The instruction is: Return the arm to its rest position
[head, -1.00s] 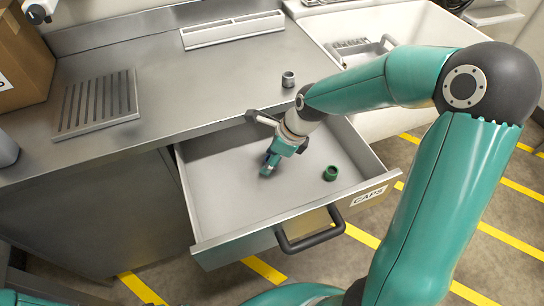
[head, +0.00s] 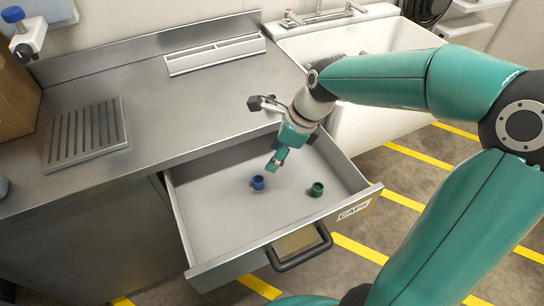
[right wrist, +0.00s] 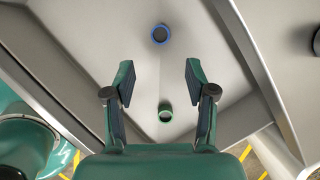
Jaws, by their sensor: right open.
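My right gripper (head: 275,164) is open and empty above the open drawer (head: 215,215) in the head view. Its two spread fingers also show in the right wrist view (right wrist: 160,78). A blue ring-shaped cap (head: 258,182) lies on the drawer floor, just below and left of the fingertips. It also shows beyond the fingers in the right wrist view (right wrist: 160,34). A green cap (head: 318,189) lies apart from it, nearer the drawer's right side; the right wrist view shows it between the fingers (right wrist: 165,112). My left gripper is not in view.
The drawer front carries a "CAPS" label (head: 353,211) and a dark handle (head: 300,250). The steel counter (head: 170,110) stands behind, with a slotted drain plate (head: 86,133) and a long pale holder (head: 215,54). A sink (head: 290,48) is at the back right.

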